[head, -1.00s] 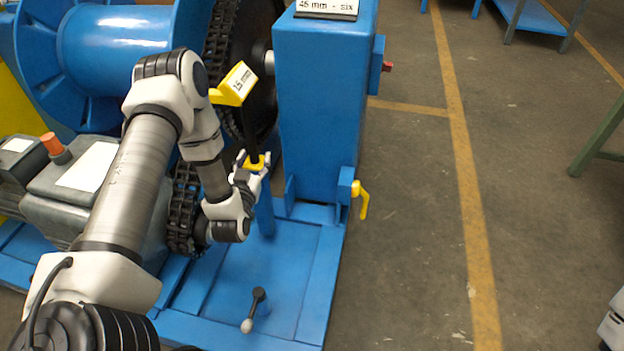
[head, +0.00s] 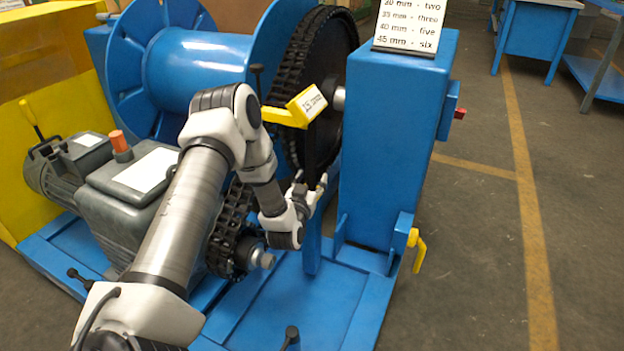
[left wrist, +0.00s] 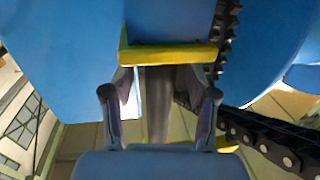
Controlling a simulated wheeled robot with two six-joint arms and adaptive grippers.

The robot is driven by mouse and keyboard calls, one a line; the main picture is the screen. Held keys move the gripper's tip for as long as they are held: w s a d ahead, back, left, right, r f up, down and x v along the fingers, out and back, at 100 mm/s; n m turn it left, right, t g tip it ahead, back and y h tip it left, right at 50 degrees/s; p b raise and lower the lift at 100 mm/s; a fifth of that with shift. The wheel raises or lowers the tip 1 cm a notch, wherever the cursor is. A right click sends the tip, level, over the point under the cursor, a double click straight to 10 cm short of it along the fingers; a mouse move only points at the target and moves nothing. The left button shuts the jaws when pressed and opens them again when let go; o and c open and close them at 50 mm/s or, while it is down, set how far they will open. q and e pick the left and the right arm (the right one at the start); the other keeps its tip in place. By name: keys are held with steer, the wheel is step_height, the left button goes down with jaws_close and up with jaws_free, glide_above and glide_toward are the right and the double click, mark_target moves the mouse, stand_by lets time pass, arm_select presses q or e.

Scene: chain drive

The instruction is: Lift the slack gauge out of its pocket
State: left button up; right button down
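The slack gauge (head: 300,108) has a yellow head with a white label and a dark stem running down from it. It stands beside the large dark sprocket, above a narrow blue post (head: 312,245). My left gripper (head: 310,182) is at the lower part of the stem, below the head. In the left wrist view its two fingers (left wrist: 160,95) are apart, one on each side of the grey stem (left wrist: 158,110), with gaps visible. A yellow bar (left wrist: 170,54) lies across the stem beyond the fingers. The pocket's inside is hidden. My right gripper is not in view.
The sprocket and chain (head: 297,85) stand close behind the gauge. A tall blue pillar (head: 393,150) with a sign (head: 408,25) is close on the right, with a yellow lever (head: 417,250) low on it. The motor (head: 135,185) is left. Open floor lies right.

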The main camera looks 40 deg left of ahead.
arm_select(q)
jaws_close()
steer(key=shift+r, duration=0.15)
